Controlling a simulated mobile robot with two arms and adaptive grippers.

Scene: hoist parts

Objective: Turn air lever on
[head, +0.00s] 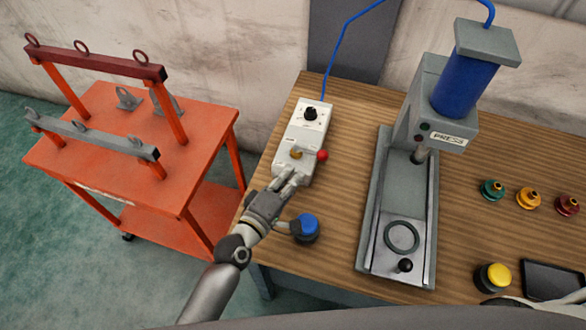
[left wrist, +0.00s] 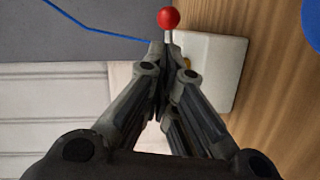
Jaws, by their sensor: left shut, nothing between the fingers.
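The air lever has a red ball knob (head: 322,155) and sticks out from the right side of a pale grey control box (head: 302,136) on the wooden table. In the left wrist view the red knob (left wrist: 168,18) stands on a thin stem just beyond my fingertips. My left gripper (head: 291,178) is shut and empty at the near end of the box, below and left of the knob in the head view. In the left wrist view the fingertips (left wrist: 163,52) meet close to the stem; I cannot tell whether they touch it. My right gripper is not clearly visible.
A press (head: 404,150) with a blue cylinder stands right of the box. A blue button (head: 307,226) is close to my left wrist. A yellow button (head: 496,277) and several coloured fittings are at right. An orange cart (head: 110,150) stands left. A blue hose (head: 334,60) rises behind the box.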

